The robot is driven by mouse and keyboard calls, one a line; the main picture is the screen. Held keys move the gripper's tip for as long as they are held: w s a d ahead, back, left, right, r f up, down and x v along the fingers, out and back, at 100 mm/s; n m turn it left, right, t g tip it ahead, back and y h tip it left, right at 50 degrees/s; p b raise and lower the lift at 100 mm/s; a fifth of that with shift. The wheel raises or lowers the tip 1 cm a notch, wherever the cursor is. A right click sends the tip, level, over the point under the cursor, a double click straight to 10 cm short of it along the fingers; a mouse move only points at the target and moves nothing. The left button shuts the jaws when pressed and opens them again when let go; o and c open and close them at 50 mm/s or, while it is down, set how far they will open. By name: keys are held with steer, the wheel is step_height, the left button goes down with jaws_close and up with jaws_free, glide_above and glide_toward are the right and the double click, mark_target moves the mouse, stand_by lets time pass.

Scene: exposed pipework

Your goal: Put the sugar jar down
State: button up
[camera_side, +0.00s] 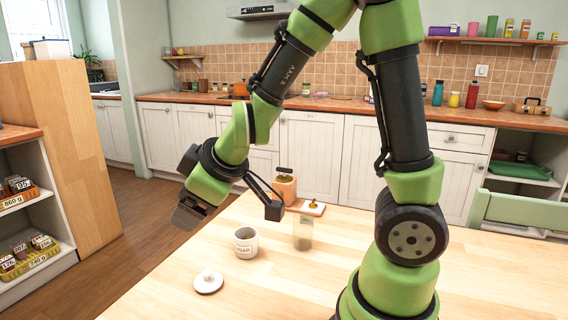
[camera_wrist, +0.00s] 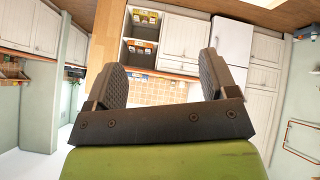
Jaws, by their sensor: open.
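The sugar jar (camera_side: 245,244), a white pot with dark lettering, stands upright on the light wooden table in the side view. Its top is open and brownish contents show inside. A white round lid with a knob (camera_side: 208,283) lies on the table in front of it, to the left. My gripper (camera_side: 186,218) is up and to the left of the jar, clear of it. In the wrist view my gripper (camera_wrist: 170,78) has its two dark fingers wide apart with nothing between them. The jar is not visible in the wrist view.
A clear glass jar (camera_side: 303,234) stands right of the sugar jar. The table's front middle (camera_side: 275,295) is bare. Cabinets line the back wall.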

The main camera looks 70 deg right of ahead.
steer(key=s+a+r+m+y, duration=0.1)
steer(key=s+r+m, duration=0.3)
steer(key=s, duration=0.4)
steer(key=s+a+r+m+y, duration=0.1)
steer(key=s+r+m, duration=0.2)
steer(key=s+r, duration=0.2)
steer(key=s, duration=0.2)
steer(key=shift+s+a+m+g+y, duration=0.2)
steer(key=shift+s+m+g+y, duration=0.1)
steer(key=shift+s+m+g, duration=0.1)
